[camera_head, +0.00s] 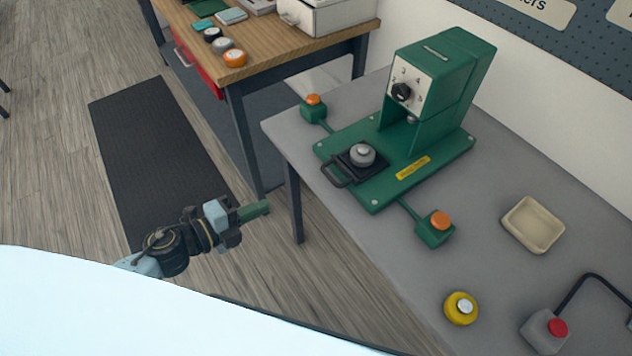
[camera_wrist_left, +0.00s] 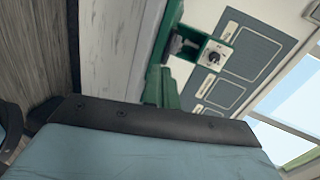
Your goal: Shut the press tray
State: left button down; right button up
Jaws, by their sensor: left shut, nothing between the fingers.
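The green press (camera_head: 440,85) stands on the grey table, with a dial on its front face. Its black press tray (camera_head: 343,168) sticks out from under the head toward the table's front left edge, with a handle at its outer end. A round grey piece (camera_head: 362,154) sits on the tray. My left gripper (camera_head: 262,209) is shut and empty, off the table's edge, to the lower left of the tray and apart from it. In the left wrist view the press (camera_wrist_left: 211,55) shows beyond the green gripper fingers (camera_wrist_left: 160,88). My right gripper is not in view.
Green boxes with orange buttons (camera_head: 436,227) flank the press. A wooden bench (camera_head: 270,50) stands behind left. Free floor lies between gripper and table.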

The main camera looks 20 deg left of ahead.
pick_arm(q)
jog(key=shift+m+h, duration=0.6)
jog(key=shift+m, duration=0.2)
jog(key=x, duration=0.4)
jog(key=r+x, duration=0.1)
jog(key=x, duration=0.4)
jog(key=d+x, duration=0.1)
jog(key=x, duration=0.4)
jog(key=shift+s+d+r, duration=0.15)
jog(key=shift+r, duration=0.2)
